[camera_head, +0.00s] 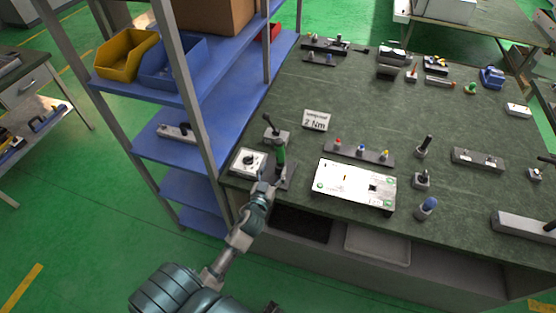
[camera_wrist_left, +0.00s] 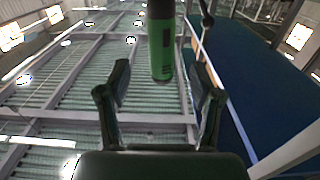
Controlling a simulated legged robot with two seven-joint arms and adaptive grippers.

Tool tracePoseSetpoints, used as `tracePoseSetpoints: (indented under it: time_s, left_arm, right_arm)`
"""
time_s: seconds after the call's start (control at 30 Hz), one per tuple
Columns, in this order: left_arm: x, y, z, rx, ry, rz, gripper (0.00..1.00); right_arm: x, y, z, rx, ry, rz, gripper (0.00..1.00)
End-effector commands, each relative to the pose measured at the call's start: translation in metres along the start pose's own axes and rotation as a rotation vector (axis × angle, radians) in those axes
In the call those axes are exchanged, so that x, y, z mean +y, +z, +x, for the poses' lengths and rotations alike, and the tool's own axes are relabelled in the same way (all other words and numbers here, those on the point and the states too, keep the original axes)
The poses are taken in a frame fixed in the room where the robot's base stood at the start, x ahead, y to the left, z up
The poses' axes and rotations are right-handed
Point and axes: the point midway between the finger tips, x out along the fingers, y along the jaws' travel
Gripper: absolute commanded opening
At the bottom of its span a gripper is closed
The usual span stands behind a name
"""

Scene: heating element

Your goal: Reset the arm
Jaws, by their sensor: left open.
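My left gripper (camera_head: 264,190) is at the front left edge of the green workbench, just below a green-handled tool (camera_head: 281,158) that stands upright in a dark holder. In the left wrist view the open fingers (camera_wrist_left: 160,100) show on both sides of the picture. The green handle (camera_wrist_left: 161,60) hangs down from the top of that view, between and beyond the fingers. The fingers do not appear shut on it; whether they touch it I cannot tell. My right gripper is not in view.
A blue shelf rack (camera_head: 185,70) with yellow (camera_head: 125,55) and blue bins stands close to the left of my left arm. A white board (camera_head: 354,185), a "2 Nm" sign (camera_head: 316,120) and several small tools stand on the workbench (camera_head: 400,110). Green floor is free at the lower left.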

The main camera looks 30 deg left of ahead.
Motion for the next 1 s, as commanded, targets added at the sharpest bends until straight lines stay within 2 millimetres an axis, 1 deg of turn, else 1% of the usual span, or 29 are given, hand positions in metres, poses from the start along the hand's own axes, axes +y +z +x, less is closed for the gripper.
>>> tracePoseSetpoints:
  time_s: [0.03, 0.1, 0.23, 0.37, 0.57, 0.67, 0.77, 0.83, 0.87, 0.9, 0.97, 1.0]
  left_arm:
    - [0.001, 0.002, -0.012, -0.004, 0.000, -0.003, 0.65]
    - [0.000, 0.001, -0.025, -0.003, -0.001, -0.001, 0.65]
    - [0.001, 0.001, -0.042, -0.001, 0.000, 0.000, 0.65]
    - [0.001, 0.000, -0.050, 0.000, -0.001, 0.001, 0.65]
    - [0.001, 0.000, -0.050, 0.000, 0.000, 0.002, 0.65]
    - [0.000, 0.006, -0.054, -0.031, -0.010, 0.002, 0.65]
    - [-0.001, 0.029, -0.068, -0.156, -0.042, 0.015, 0.65]
    - [0.001, 0.056, -0.089, -0.308, -0.058, 0.035, 0.65]
    - [0.004, 0.068, -0.100, -0.381, -0.058, 0.047, 0.65]
    - [0.007, 0.084, -0.116, -0.480, -0.050, 0.066, 0.65]
    - [0.014, 0.104, -0.141, -0.616, -0.025, 0.095, 0.65]
    - [0.019, 0.115, -0.157, -0.696, -0.002, 0.113, 0.65]
  right_arm:
    - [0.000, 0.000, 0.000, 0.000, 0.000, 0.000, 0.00]
    - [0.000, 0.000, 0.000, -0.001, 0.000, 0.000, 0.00]
    - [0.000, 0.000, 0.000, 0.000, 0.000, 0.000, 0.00]
    - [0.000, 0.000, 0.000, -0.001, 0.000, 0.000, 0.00]
    - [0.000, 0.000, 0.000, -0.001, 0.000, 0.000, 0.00]
    - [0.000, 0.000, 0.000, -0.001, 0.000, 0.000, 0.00]
    - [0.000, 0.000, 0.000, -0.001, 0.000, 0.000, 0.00]
    - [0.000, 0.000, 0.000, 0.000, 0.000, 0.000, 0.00]
    - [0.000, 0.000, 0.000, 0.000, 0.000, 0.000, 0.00]
    - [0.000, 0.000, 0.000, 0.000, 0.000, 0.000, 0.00]
    - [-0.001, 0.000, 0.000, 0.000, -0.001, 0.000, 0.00]
    - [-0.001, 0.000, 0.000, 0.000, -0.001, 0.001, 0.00]
